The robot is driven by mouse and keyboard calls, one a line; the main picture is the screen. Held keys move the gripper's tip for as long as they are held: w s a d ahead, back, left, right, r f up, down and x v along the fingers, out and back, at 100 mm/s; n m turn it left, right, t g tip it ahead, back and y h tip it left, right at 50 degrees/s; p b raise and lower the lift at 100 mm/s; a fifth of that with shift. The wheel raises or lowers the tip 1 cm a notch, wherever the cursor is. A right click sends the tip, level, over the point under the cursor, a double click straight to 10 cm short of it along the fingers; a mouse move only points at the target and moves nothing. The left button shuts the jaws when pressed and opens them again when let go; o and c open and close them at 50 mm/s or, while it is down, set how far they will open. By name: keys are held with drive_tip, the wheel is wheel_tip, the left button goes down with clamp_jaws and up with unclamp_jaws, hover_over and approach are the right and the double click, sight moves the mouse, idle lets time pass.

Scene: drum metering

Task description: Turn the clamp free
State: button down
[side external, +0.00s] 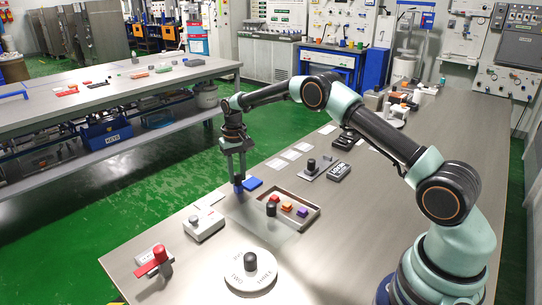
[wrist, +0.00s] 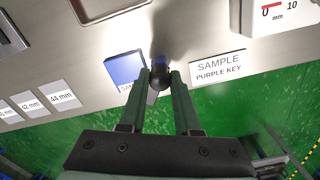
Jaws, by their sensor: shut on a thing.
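My gripper (side external: 239,182) is at the table's far left edge, pointing down. In the wrist view its two fingers (wrist: 160,84) are closed on a small dark piece (wrist: 159,72) with a bluish top. In the side view that piece looks blue (side external: 238,188); its lower part is hard to see. It is beside a blue card (wrist: 124,69), also seen in the side view (side external: 254,183). Which part is the clamp I cannot tell for sure.
A white dial (side external: 250,286) with a black knob stands in front. A grey box (side external: 204,229) is at left. A white card reads SAMPLE PURPLE KEY (wrist: 218,67).

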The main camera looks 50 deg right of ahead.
sight(237, 175)
drive_tip(key=n, duration=0.3)
drive_tip(key=shift+r+n, duration=0.1)
drive_tip(key=shift+n, duration=2)
drive_tip(key=c, duration=0.6)
unclamp_jaws()
drive_tip(key=shift+r, duration=6.05)
